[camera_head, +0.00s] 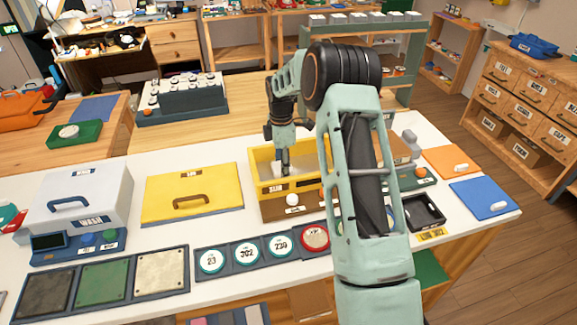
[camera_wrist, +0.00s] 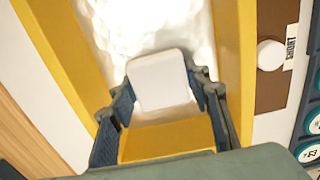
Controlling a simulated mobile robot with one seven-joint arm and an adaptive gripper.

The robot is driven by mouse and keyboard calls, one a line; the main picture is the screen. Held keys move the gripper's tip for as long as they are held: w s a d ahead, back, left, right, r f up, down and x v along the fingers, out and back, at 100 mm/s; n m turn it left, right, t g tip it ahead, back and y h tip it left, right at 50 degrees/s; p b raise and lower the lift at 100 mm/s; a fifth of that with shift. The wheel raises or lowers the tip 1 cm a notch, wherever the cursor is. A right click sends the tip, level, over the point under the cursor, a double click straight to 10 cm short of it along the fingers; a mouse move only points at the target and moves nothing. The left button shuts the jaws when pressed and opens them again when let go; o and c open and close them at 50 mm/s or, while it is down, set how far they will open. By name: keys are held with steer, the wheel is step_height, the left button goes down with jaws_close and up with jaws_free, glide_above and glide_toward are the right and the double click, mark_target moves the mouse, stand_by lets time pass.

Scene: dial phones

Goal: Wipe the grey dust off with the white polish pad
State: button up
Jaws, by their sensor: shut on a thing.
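My gripper (camera_head: 284,165) reaches down into the open yellow box (camera_head: 265,213) on the white table in the head view. In the wrist view my gripper (camera_wrist: 163,92) has its fingers on both sides of a white, rounded block (camera_wrist: 160,82), which looks like the polish pad. A yellow face shows just below the white part; I cannot tell whether it belongs to the held thing. Bright white, lumpy stuff (camera_wrist: 140,25) lies in the box beyond the fingertips. No grey dust can be made out for certain. A dark grey panel (camera_head: 45,291) lies at the front left.
A green panel (camera_head: 103,283) and a pale panel (camera_head: 161,272) lie beside the dark one. Several round number dials (camera_head: 245,253) stand in front of the box. A yellow lidded case (camera_head: 190,205) and a white machine (camera_head: 80,200) are to the left.

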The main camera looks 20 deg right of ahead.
mark_target(271, 176)
steer(key=shift+a, duration=1.9)
steer(key=shift+r, duration=0.1)
steer(key=shift+d+r+p, duration=0.1)
steer(key=shift+r+p, duration=1.7)
steer(key=shift+r, duration=1.1)
steer(key=shift+r, duration=0.1)
step_height(271, 176, up, 3)
steer(key=shift+f+p, duration=0.1)
steer(key=shift+p, duration=0.9)
